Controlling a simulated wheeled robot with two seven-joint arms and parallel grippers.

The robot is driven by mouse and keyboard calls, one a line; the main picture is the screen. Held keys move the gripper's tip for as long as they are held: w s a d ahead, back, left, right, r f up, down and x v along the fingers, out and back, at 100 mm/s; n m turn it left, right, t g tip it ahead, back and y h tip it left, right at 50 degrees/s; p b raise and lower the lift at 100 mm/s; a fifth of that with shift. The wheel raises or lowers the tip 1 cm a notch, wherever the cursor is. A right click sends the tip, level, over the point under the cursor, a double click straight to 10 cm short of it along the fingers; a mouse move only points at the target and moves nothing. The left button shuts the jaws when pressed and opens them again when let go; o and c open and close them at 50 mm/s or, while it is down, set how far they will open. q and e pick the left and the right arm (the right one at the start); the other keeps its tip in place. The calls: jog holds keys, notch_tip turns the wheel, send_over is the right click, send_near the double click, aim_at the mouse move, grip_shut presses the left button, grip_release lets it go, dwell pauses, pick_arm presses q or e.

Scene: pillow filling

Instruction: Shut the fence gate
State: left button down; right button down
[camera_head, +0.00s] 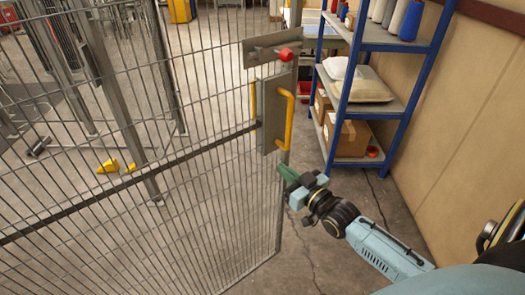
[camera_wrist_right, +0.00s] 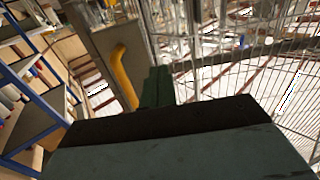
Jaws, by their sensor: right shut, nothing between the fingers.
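The fence gate (camera_head: 190,190) is a wire mesh panel across the left and middle of the head view. Near its right edge it has a grey lock plate (camera_head: 269,115), a yellow handle (camera_head: 288,121) and a red knob (camera_head: 286,54) above. My right gripper (camera_head: 285,172) is shut and empty, just below the handle and near the gate's edge post. In the right wrist view the green fingers (camera_wrist_right: 157,86) are together beside the yellow handle (camera_wrist_right: 124,75), and a gap to it cannot be judged. My left gripper is out of view.
A blue shelf rack (camera_head: 392,95) with boxes, bags and spools stands to the right, by a beige wall (camera_head: 470,130). Beyond the mesh are metal posts and a yellow item (camera_head: 108,166) on the floor. The concrete floor (camera_head: 335,265) below my right arm is clear.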

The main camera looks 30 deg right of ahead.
aim_at(256, 147)
jog(key=w, duration=0.6)
jog(key=w+a, duration=0.1)
jog(key=w, duration=0.3)
jog(key=shift+w, duration=0.1)
